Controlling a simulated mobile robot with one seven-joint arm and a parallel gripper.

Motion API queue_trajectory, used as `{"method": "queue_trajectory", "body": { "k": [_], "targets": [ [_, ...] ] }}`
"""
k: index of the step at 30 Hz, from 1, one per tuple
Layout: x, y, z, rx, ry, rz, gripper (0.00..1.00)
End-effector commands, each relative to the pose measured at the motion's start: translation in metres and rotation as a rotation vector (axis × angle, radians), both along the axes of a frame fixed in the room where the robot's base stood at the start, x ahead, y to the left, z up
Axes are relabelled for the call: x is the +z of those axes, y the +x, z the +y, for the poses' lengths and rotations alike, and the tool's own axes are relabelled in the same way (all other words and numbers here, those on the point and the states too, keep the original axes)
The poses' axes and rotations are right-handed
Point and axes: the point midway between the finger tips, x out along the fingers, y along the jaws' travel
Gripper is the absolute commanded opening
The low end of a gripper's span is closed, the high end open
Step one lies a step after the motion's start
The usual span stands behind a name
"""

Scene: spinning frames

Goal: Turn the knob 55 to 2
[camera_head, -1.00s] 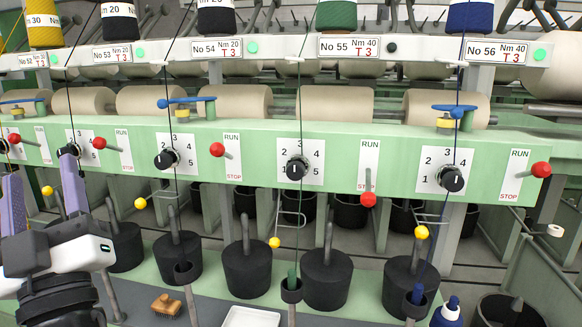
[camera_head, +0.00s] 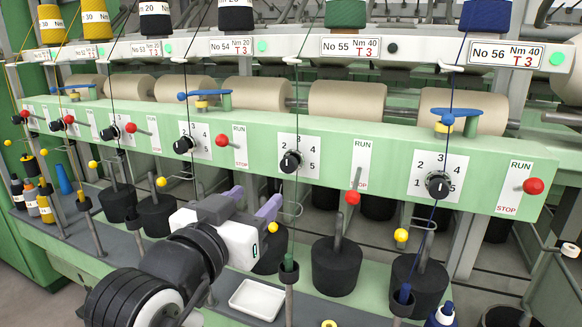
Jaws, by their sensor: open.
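Knob 55 (camera_head: 290,162) is a black round knob on a white dial plate with printed numbers, on the green rail below the "No 55" label (camera_head: 351,47). The knob covers part of the dial, and I cannot read for certain which number its pointer faces. My gripper (camera_head: 252,200) has two purple fingers, spread apart and empty. It is in front of the rail, below and to the left of knob 55 in the picture, and does not touch it.
The red-ended RUN/STOP lever of 55 (camera_head: 352,197) hangs down to the right of the knob. Knob 56 (camera_head: 438,185) is farther right and knob 54 (camera_head: 184,145) to the left. A thread runs down close to knob 55. Black pots and a white tray (camera_head: 257,299) are below.

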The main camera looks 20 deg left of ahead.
Motion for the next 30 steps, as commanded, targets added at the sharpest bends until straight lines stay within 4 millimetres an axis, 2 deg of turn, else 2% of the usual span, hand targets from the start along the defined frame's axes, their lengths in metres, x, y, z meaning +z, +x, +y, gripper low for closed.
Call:
{"method": "queue_trajectory", "body": {
  "k": [12, 18, 24, 30],
  "targets": [
    [0.001, 0.085, -0.004, -0.004, -0.004, 0.003, 0.50],
    [0.001, 0.115, -0.004, -0.001, -0.003, 0.001, 0.50],
    [0.000, 0.128, -0.004, 0.002, -0.002, -0.001, 0.50],
    [0.000, 0.129, -0.004, 0.002, -0.002, -0.001, 0.50]
  ]
}}
